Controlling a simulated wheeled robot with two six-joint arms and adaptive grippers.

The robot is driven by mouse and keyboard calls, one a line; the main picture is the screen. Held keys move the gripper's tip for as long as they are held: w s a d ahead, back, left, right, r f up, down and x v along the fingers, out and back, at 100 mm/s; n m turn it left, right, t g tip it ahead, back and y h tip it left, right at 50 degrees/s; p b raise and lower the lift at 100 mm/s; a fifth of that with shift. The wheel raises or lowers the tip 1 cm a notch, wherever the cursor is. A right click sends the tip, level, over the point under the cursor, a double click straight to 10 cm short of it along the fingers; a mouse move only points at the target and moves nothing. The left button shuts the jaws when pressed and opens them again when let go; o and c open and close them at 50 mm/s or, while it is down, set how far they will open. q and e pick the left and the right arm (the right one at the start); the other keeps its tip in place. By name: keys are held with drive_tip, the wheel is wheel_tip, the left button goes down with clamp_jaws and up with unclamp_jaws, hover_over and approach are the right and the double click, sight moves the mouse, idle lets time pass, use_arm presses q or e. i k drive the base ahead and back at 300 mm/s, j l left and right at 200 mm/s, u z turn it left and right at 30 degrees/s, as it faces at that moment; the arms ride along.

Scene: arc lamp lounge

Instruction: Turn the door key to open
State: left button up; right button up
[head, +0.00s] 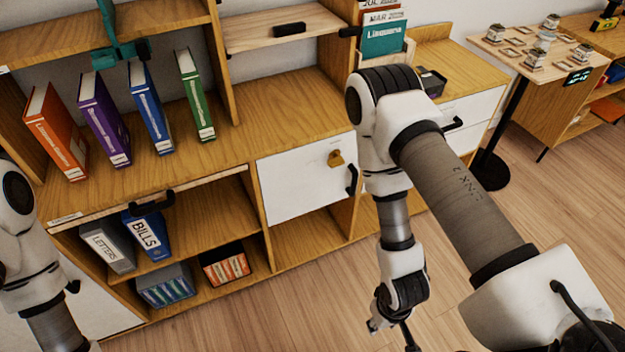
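A small white cabinet door (290,187) is set in the wooden shelf unit, left of my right arm. It appears closed. A brass-coloured key or lock piece (336,158) sits near its upper right corner, too small to tell how the key is turned. A black handle (352,178) is on the door's right edge.
Orange (55,133), purple (103,120), blue (150,108) and green (195,95) binders stand on the shelf. A teal object (118,45) is above them. A stand with jars (525,50) is at the right. Floor (300,310) before the unit is clear.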

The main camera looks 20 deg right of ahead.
sight(337, 160)
drive_tip(key=l+z, duration=0.1)
drive_tip(key=z, duration=0.4)
drive_tip(key=l+z, duration=0.1)
drive_tip(key=z, duration=0.35)
drive_tip(key=l+z, duration=0.1)
drive_tip(key=z, duration=0.4)
drive_tip(key=l+z, duration=0.1)
drive_tip(key=l, duration=0.45)
